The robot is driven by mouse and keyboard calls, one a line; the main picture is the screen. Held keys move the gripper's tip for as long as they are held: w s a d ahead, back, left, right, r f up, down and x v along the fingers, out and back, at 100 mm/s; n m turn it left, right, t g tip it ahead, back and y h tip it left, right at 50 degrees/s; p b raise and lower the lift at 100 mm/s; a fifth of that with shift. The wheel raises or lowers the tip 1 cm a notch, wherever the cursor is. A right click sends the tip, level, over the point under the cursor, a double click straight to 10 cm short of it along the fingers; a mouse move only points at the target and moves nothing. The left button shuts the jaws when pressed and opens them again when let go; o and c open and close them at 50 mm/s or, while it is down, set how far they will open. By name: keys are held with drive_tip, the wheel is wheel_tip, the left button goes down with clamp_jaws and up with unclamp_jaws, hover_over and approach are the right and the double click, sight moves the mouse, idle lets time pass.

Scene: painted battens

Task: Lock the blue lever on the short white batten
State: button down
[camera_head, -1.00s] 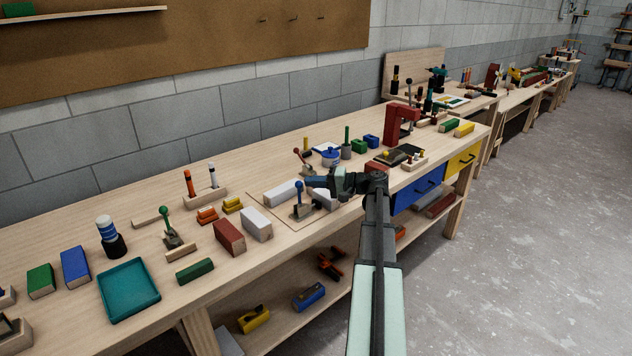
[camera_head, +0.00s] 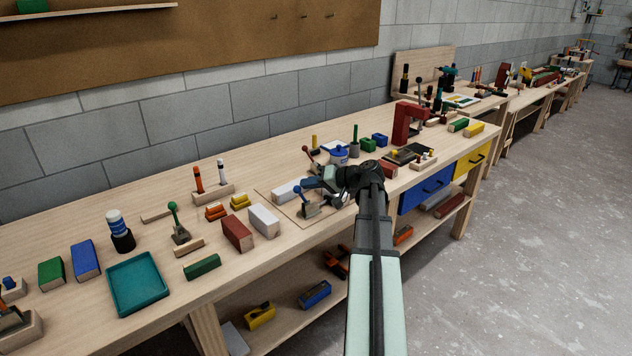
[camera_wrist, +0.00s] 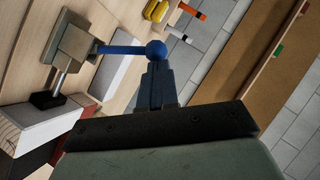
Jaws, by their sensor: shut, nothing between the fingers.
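The blue lever (camera_head: 297,190) has a ball knob and rises from a metal base on a thin wooden panel. In the head view it leans left. In the wrist view its knob (camera_wrist: 157,49) lies right of the base (camera_wrist: 76,44). A rod with a black tip (camera_wrist: 47,100) extends from the base towards a white batten (camera_wrist: 50,128); I cannot tell whether they touch. Another white batten (camera_head: 286,190) lies behind the lever. My gripper (camera_head: 307,183) is shut and empty, its fingertips (camera_wrist: 157,72) right at the knob. Whether they touch it is unclear.
A loose white block (camera_head: 264,220) and a red block (camera_head: 237,232) stand left of the panel. A green-knobbed lever (camera_head: 174,211) and a teal tray (camera_head: 137,283) are further left.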

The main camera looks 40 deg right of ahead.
drive_tip(key=shift+a+f+n+g+h, duration=0.15)
drive_tip(key=shift+a+f+n+h, duration=0.15)
drive_tip(key=shift+a+n+h, duration=0.4)
drive_tip(key=shift+a+f+n+g+h, duration=0.1)
drive_tip(key=shift+a+f+n+h, duration=0.3)
drive_tip(key=shift+a, duration=0.5)
drive_tip(key=shift+a+f+n+g+h, duration=0.2)
drive_tip(key=shift+a+n+h, duration=0.4)
drive_tip(key=shift+a, duration=0.2)
drive_tip(key=w+d+r+v, duration=0.1)
drive_tip(key=r+v, duration=0.1)
drive_tip(key=v, duration=1.1)
drive_tip(key=shift+w, duration=0.3)
drive_tip(key=shift+d+m, duration=0.1)
drive_tip(key=shift+m, duration=0.2)
